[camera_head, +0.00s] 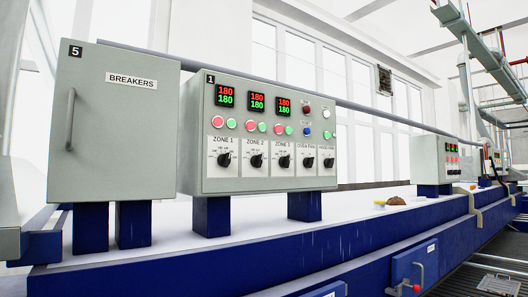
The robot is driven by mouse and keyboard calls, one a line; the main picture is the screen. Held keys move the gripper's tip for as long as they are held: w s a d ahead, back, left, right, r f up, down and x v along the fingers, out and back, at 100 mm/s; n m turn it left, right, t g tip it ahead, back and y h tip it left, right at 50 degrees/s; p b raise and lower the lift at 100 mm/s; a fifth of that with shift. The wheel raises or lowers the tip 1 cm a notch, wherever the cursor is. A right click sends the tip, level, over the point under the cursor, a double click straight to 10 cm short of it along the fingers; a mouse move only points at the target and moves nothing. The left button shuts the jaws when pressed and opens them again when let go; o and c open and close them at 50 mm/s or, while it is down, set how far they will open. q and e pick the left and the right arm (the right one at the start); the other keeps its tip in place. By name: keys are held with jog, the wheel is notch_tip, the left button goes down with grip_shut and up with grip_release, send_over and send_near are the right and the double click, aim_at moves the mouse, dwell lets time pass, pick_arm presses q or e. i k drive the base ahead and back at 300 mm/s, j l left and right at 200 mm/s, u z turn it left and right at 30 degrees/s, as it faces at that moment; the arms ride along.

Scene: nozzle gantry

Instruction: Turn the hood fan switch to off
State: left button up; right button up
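A grey control panel (270,183) marked 1 stands on blue legs on the machine frame. It has a row of black rotary switches with white label plates. The left ones read ZONE 1 to ZONE 3, and the fourth appears to read OVEN FAN. The rightmost switch, at the panel's right end, looks like the hood fan switch (328,162). Its label and the position its pointer marks are too small to read surely. Nothing touches it. Neither of my grippers shows in this view.
A closed grey BREAKERS cabinet (130,140) with a handle stands left of the panel. A smaller grey panel (428,162) stands farther right. A blue beam (200,266) runs along the front below. The space before the panel looks clear.

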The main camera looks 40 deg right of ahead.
aim_at(328, 163)
jog(key=z, duration=1.6)
jog(key=i+l+z, duration=0.35)
jog(key=i+l, duration=0.25)
jog(key=l, duration=0.1)
